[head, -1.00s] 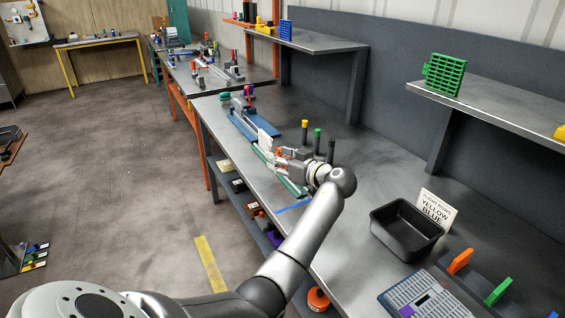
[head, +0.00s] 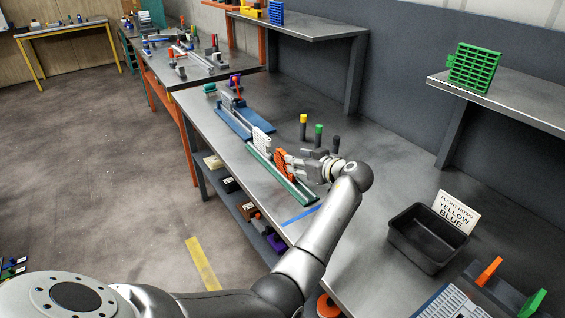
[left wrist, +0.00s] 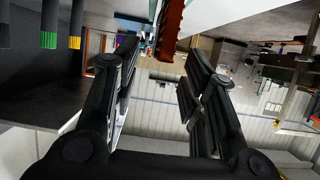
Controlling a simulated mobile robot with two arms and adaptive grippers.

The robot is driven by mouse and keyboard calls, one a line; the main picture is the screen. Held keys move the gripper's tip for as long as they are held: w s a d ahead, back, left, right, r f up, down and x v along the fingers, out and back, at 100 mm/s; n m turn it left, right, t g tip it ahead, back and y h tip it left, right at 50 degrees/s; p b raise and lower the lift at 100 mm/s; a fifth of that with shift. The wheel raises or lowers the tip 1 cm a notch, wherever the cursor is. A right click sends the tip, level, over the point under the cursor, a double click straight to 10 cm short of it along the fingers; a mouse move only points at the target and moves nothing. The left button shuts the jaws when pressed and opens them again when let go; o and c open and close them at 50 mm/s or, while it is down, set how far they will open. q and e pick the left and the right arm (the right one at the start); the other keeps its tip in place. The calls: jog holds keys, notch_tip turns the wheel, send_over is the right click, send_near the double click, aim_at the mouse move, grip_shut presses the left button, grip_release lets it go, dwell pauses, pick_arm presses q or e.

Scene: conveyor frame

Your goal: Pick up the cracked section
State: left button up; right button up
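A green rail (head: 300,191) lies along the front of the bench. An upright white gridded section (head: 262,141) and an upright orange section (head: 281,165) stand at it. I cannot make out a crack on either. My left gripper (head: 289,161) is at the right side of the orange section. In the left wrist view, the fingers (left wrist: 155,72) are apart with nothing clasped between them. The orange-red section (left wrist: 170,28) shows beyond the gap between the fingertips. My right gripper is not in view.
Yellow-, green- and dark-topped pegs (head: 318,136) stand behind the gripper. A black tray (head: 427,237) and a card reading "YELLOW BLUE" (head: 457,211) are at right. A blue fixture (head: 233,122) lies farther along. Bench surface between rail and tray is mostly clear, below my arm.

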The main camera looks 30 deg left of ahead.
aim_at(284, 164)
pick_arm(q)
jog(key=shift+x, duration=0.9)
jog(key=shift+w+a+f, duration=0.1)
jog(key=shift+a, duration=0.25)
jog(key=p+x, duration=0.1)
jog(key=x, duration=0.3)
jog(key=shift+a, duration=0.15)
jog(key=shift+a+f, duration=0.25)
jog(key=shift+a, duration=0.15)
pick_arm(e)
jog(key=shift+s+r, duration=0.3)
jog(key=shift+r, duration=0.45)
pick_arm(q)
jog(key=shift+c, duration=0.3)
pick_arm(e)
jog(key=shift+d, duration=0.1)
pick_arm(q)
grip_shut()
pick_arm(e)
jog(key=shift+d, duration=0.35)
